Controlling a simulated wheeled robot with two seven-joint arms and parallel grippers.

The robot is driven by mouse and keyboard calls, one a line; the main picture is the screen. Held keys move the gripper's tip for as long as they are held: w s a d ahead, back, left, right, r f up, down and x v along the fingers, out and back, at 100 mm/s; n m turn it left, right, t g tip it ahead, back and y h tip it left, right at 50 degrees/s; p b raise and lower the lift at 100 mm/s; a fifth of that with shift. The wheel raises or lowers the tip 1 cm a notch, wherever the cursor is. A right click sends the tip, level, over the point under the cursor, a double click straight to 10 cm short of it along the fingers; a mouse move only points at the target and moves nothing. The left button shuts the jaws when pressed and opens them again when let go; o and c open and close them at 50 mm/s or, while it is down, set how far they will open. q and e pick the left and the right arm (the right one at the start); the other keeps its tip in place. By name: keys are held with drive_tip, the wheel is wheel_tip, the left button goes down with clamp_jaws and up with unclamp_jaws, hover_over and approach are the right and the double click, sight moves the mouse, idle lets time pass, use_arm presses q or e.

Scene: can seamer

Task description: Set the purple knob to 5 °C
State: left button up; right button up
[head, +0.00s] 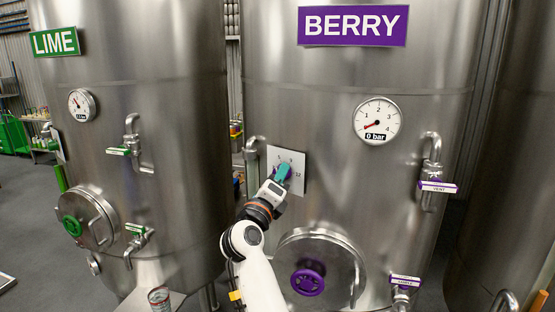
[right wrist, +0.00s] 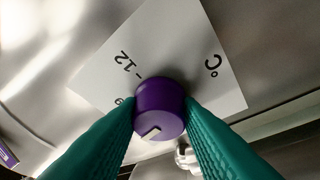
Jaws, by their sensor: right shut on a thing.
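The purple knob (right wrist: 158,108) sits on a white dial plate (right wrist: 190,45) on the BERRY tank. In the right wrist view, the green fingers of my right gripper (right wrist: 160,122) are closed on its two sides. A pale pointer mark on the knob points down and slightly left in that view, away from the 12. The 12 and °C show; another figure is partly covered by a finger, so I cannot read the exact setting. In the head view the plate (head: 298,185) shows several figures, and my right gripper (head: 282,173) hides the knob. My left gripper is not in view.
The BERRY tank (head: 340,110) has a gauge (head: 377,119) reading near 0 bar and a round hatch with a purple handwheel (head: 307,281). A bent pipe (head: 251,160) stands just left of the plate. The LIME tank (head: 150,80) is at the left.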

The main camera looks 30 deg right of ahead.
drive_tip(key=shift+n+t+y+p, duration=0.35)
drive_tip(key=shift+n+y, duration=0.45)
drive_tip(key=shift+n, duration=1)
drive_tip(key=o, duration=1)
